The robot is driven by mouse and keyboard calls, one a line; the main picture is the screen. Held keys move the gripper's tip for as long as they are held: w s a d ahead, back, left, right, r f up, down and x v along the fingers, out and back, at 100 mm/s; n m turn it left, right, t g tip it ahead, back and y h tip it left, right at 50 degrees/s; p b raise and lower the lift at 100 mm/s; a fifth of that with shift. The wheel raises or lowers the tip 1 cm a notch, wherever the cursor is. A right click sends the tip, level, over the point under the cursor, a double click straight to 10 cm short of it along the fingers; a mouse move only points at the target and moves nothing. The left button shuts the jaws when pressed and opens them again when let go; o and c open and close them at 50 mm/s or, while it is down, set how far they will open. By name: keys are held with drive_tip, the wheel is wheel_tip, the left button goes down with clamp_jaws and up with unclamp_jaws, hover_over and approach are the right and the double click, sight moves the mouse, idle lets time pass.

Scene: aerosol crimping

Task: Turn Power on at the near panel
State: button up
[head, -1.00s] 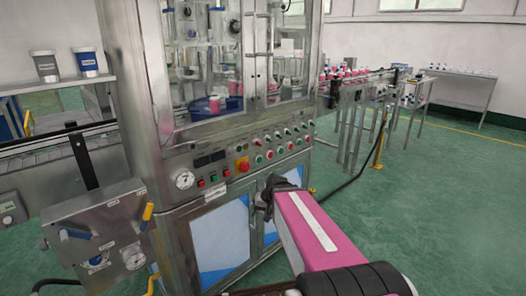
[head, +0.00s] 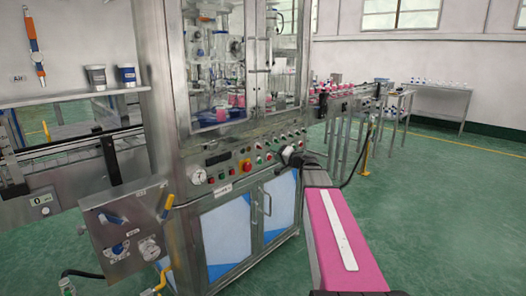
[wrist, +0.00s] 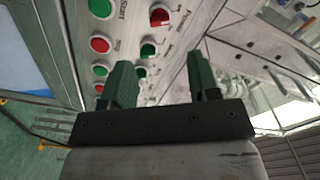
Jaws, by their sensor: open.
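A red control (wrist: 160,15) and a green control (wrist: 148,49) show ahead, near a label that may read Power. I cannot tell their positions or any contact. In the head view, my wrist is at the panel's right end; the fingertips are not clear.
The steel machine (head: 165,110) stands above the panel, with cabinet doors (head: 228,240) below. A smaller box with knobs (head: 128,235) juts out at the left. A conveyor (head: 345,95) runs to the back right. Green floor (head: 450,220) is clear at right.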

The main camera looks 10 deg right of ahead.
sight(261, 148)
drive_tip(key=x, duration=0.9)
drive_tip(key=shift+w+a, duration=0.2)
drive_tip(key=shift+w, duration=0.1)
drive_tip(key=c, duration=0.9)
